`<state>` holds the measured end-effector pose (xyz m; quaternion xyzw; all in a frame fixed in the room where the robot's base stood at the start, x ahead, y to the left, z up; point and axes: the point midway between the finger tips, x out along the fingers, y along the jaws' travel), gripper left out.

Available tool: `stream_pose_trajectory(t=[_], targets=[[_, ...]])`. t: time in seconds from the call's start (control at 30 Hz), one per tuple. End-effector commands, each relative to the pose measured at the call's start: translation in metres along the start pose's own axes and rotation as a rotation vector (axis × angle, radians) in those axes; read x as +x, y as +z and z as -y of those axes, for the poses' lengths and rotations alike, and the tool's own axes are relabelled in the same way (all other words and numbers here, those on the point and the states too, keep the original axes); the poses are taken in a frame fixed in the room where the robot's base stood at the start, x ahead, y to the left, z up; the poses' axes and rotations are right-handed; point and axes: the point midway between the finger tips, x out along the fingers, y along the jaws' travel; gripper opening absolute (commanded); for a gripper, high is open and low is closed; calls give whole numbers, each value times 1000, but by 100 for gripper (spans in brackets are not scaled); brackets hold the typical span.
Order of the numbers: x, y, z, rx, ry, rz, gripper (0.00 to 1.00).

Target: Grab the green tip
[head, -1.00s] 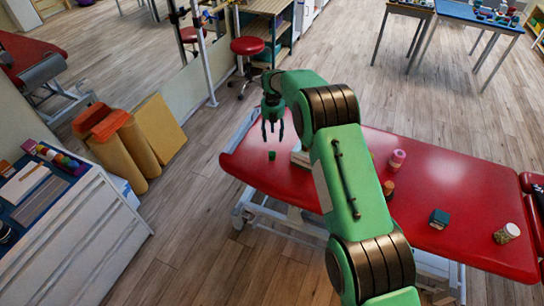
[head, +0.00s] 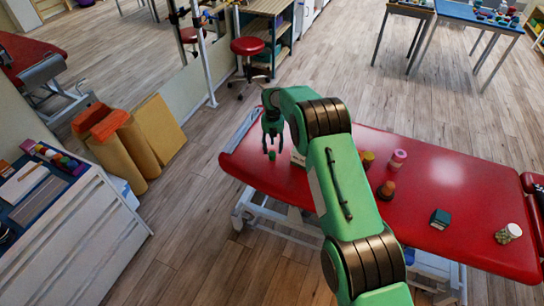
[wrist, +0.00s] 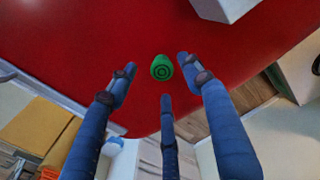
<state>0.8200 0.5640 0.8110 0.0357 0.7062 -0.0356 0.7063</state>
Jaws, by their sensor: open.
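The green tip (head: 272,155) is a small green piece on the red treatment table (head: 450,185), near the table's left end. In the wrist view the green tip (wrist: 161,68) shows a ringed, round face and lies just beyond the fingertips, between them in the picture. My gripper (head: 272,146) hangs above it in the head view. Its three blue fingers (wrist: 158,85) are spread open and hold nothing. I cannot tell whether any finger touches the tip.
A white box (wrist: 225,8) lies close to the tip, partly behind my arm in the head view. A pink-topped jar (head: 398,158), a brown jar (head: 386,189), a dark green box (head: 440,218) and another jar (head: 508,233) stand farther right on the table.

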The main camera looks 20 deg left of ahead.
Motion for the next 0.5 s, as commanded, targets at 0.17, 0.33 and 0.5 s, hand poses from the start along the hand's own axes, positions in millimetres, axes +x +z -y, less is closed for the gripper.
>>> stream_pose_trajectory(t=[0.17,0.33,0.5], targets=[[3,0,0,0,0,-1,50],[15,0,0,0,-1,-1,50],[33,-1,0,0,-1,-1,50]])
